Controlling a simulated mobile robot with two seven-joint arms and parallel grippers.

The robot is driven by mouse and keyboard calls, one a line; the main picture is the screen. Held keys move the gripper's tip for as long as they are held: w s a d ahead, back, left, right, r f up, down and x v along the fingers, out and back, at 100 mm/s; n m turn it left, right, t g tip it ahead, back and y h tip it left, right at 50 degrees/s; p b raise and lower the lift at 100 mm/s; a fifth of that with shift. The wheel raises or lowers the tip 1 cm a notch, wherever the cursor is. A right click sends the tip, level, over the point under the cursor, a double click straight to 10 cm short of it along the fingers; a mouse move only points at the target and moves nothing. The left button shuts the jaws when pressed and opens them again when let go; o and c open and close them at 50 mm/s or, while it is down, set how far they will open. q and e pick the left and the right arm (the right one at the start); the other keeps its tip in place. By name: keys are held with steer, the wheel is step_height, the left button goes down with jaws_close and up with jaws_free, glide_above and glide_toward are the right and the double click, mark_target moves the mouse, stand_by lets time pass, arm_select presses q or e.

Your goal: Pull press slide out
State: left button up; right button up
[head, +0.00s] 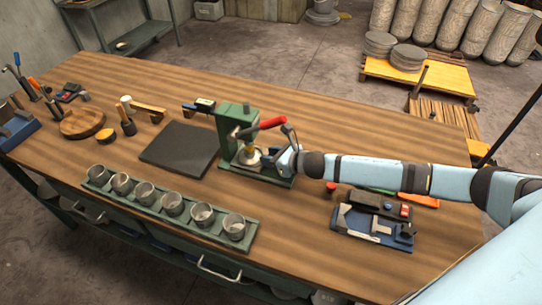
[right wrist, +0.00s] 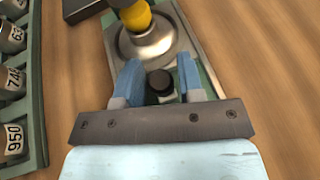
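The green press (head: 236,125) with a red-gripped lever (head: 271,123) stands on the wooden table, right of its centre. Its slide (head: 262,173) extends at the base towards the lower right; a round metal dish (right wrist: 146,45) sits on it under a yellow-and-metal part (right wrist: 135,15). A black knob (right wrist: 160,82) stands at the near end of the slide. My right gripper (head: 273,157) is low at the press; in the right wrist view its blue fingers (right wrist: 159,78) stand on either side of the knob, with small gaps showing. My left gripper is not in view.
A green rack (head: 170,215) of metal cups lies along the front edge. A dark flat plate (head: 180,148) is left of the press. A blue tray with measuring tools (head: 372,228) is at the right. A wooden disc (head: 82,123) lies far left.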

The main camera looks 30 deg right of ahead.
steer(key=shift+c, duration=0.2)
jaws_close()
steer(key=s+d, duration=0.5)
steer(key=s, duration=0.1)
steer(key=shift+s+d+f+b, duration=0.15)
steer(key=shift+s+d+b, duration=0.15)
steer(key=shift+d+b, duration=0.1)
steer(key=shift+s+d, duration=0.35)
steer(key=shift+o, duration=0.2)
jaws_free()
